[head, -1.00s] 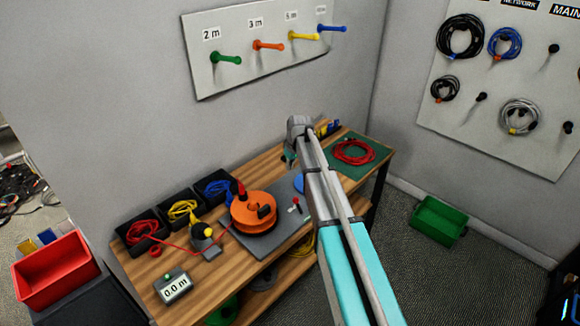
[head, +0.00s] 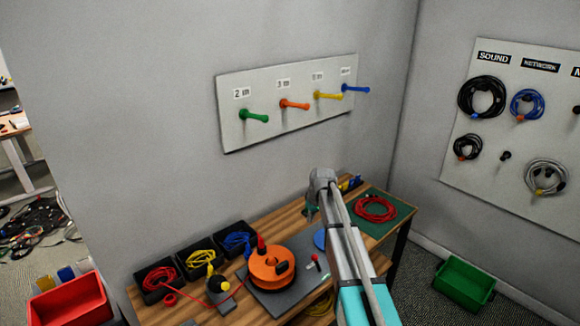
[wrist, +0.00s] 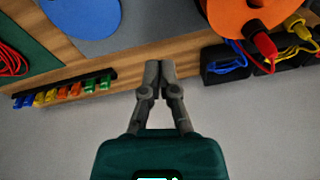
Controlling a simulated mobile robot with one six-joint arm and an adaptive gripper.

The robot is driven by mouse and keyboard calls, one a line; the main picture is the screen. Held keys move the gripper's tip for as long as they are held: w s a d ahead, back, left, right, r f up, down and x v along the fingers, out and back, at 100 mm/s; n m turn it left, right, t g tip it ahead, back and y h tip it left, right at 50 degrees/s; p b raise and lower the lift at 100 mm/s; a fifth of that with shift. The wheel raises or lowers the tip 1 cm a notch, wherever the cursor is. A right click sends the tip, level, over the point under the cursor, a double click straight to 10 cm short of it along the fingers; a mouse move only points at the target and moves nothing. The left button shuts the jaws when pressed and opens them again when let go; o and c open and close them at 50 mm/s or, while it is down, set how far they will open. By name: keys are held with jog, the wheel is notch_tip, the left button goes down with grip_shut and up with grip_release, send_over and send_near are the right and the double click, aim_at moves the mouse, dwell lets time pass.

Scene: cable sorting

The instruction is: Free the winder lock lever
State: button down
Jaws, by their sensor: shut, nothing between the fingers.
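The winder is an orange reel (head: 272,268) with a red-topped crank knob (head: 261,243), on a grey base plate (head: 285,300) on the workbench. A small lever with a red tip (head: 314,258) stands on the plate just right of the reel; I take it for the lock lever. It does not show in the wrist view. My gripper (head: 311,216) hangs near the back of the bench, behind and above the lever, apart from it. In the wrist view my gripper (wrist: 158,66) is shut and empty, and part of the orange reel (wrist: 240,14) shows at upper right.
Black bins with red, yellow and blue cables (head: 238,241) line the bench's back edge left of the reel. A blue disc (wrist: 85,14) lies right of the reel, near my arm. A row of coloured clips (wrist: 62,90) and a green mat (head: 397,224) are farther right. The wall is close behind.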

jog(key=s+d+m+g+h, duration=0.1)
jog(key=s+m, duration=0.4)
jog(key=s, duration=2.5)
jog(key=shift+s+d+f+g+h, duration=0.2)
jog(key=shift+s+d+g+h, duration=0.1)
jog(key=shift+s+d+h, duration=0.15)
jog(key=c, duration=1)
grip_release()
jog(key=shift+w, duration=0.35)
jog(key=o, duration=0.6)
jog(key=shift+y, duration=0.25)
jog(key=w, duration=0.5)
jog(key=shift+w+f, duration=0.25)
jog(key=shift+w, duration=0.05)
jog(key=shift+o, duration=0.2)
jog(key=y+b, duration=0.2)
send_near(315, 256)
jog(key=v, duration=0.2)
jog(key=shift+w+r, duration=0.2)
jog(key=shift+w, duration=0.15)
jog(key=shift+f, duration=0.2)
jog(key=b+x, duration=1.3)
jog(key=shift+d+f+b, duration=0.15)
jog(key=shift+f+b, duration=0.05)
jog(key=shift+b, duration=0.1)
